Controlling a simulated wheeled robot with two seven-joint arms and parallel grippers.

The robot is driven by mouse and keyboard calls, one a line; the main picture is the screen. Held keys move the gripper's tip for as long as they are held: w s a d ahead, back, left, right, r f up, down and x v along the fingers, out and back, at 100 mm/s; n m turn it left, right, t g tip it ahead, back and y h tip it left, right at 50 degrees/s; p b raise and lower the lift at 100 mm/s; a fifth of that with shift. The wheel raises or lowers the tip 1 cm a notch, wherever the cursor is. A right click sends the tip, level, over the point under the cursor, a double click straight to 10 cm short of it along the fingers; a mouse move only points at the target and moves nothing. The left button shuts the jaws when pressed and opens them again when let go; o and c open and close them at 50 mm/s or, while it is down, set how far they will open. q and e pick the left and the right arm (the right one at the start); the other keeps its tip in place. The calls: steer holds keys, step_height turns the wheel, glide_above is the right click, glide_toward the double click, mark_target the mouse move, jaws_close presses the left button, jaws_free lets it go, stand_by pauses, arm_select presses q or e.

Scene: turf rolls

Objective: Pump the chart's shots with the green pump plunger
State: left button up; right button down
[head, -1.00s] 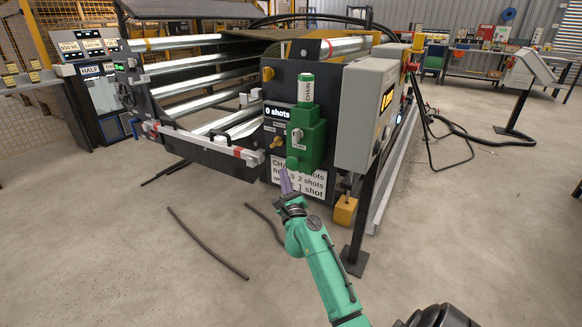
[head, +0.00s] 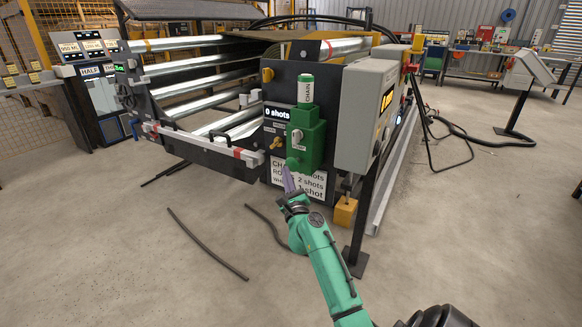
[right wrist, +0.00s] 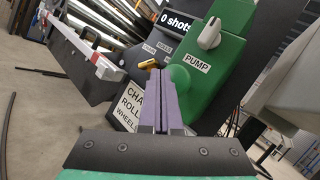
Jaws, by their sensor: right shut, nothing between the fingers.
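The green pump (head: 312,140) stands on the dark end panel of the roller machine, with a white knob (head: 297,135) and a PUMP label on its face. Its round green plunger (head: 292,163) juts out low on the left and also shows in the right wrist view (right wrist: 179,78). My right gripper (head: 287,173) is shut and empty, its purple fingers pointing up at the plunger; I cannot tell whether they touch it. The display (head: 277,113) reads 0 shots. The white chart (head: 313,184) below is partly hidden by my fingers; ROLLS 2 shots is readable. My left gripper is out of view.
A brass fitting (right wrist: 149,64) sits left of the plunger. A grey control box (head: 362,115) on a post stands close on the right, with a yellow block (head: 345,211) below it. A dark rail (head: 205,148) juts out to the left. Loose hoses lie on the open floor.

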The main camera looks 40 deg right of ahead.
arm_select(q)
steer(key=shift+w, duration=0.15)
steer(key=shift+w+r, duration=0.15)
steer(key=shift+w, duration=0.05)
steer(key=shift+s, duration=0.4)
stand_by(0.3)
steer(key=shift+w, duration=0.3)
arm_select(e)
steer(key=shift+w+d, duration=0.15)
steer(key=shift+d, duration=0.3)
